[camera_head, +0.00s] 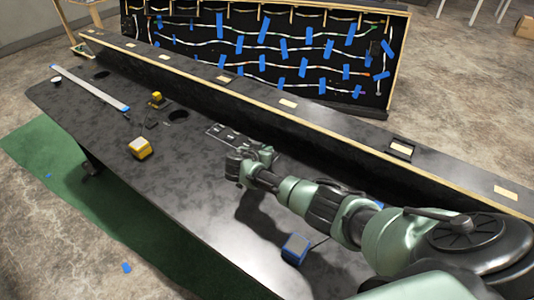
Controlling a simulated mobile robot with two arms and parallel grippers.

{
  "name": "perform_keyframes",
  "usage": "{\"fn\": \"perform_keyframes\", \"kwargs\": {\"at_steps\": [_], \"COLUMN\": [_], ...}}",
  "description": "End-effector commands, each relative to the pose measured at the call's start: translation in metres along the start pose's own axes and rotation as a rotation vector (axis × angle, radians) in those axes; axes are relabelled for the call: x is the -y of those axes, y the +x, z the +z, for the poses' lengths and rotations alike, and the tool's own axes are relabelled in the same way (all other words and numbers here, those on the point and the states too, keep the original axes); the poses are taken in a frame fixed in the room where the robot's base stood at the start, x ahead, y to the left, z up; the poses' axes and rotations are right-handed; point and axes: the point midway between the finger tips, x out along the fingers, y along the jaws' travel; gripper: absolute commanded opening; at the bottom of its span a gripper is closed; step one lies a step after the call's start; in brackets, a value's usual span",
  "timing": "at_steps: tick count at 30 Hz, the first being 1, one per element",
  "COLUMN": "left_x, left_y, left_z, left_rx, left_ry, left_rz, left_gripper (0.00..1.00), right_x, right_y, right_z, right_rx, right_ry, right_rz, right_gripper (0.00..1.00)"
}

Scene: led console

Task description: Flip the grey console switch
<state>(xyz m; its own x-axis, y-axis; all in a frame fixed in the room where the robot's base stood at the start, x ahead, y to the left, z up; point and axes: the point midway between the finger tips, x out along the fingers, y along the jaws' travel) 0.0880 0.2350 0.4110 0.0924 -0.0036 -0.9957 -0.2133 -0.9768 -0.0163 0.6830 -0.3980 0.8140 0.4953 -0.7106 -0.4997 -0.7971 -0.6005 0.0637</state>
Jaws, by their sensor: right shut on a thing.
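A small dark panel with light marks (229,133) lies on the black console top, around the middle of the view. My right arm reaches in from the lower right. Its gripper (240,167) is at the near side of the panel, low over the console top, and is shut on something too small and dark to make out. I cannot tell whether this is the grey switch. The gripper and wrist hide the near right part of the panel. The switch's position does not show clearly. My left gripper is out of view.
A yellow box (139,148) and a smaller yellow item (157,99) stand left on the console top (190,205). A blue box (295,248) is close beside my right arm. A raised ledge (290,104) runs behind. A board with LED strips and blue tape (270,50) stands beyond.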

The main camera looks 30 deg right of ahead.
Motion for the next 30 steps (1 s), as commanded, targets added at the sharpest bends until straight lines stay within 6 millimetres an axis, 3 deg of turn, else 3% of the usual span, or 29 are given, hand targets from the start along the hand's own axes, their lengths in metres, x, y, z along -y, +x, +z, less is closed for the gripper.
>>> {"fn": "perform_keyframes", "kwargs": {"at_steps": [1,9,27,28,30], "left_x": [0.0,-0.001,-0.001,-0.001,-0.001], "left_y": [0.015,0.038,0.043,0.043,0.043], "left_z": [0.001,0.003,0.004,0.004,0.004], "left_rx": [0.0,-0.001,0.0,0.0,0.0], "left_ry": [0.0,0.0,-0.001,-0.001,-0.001], "left_rz": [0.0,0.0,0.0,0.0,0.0], "left_gripper": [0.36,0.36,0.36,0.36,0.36], "right_x": [0.001,0.002,0.001,0.001,0.001], "right_y": [0.003,-0.001,-0.003,-0.003,-0.003], "right_z": [0.01,0.011,0.009,0.009,0.008], "right_rx": [-0.024,-0.136,-0.172,-0.172,-0.172], "right_ry": [-0.005,-0.027,-0.036,-0.036,-0.036], "right_rz": [0.004,0.026,0.034,0.034,0.034], "right_gripper": [0.0,0.0,0.0,0.2,0.33]}}
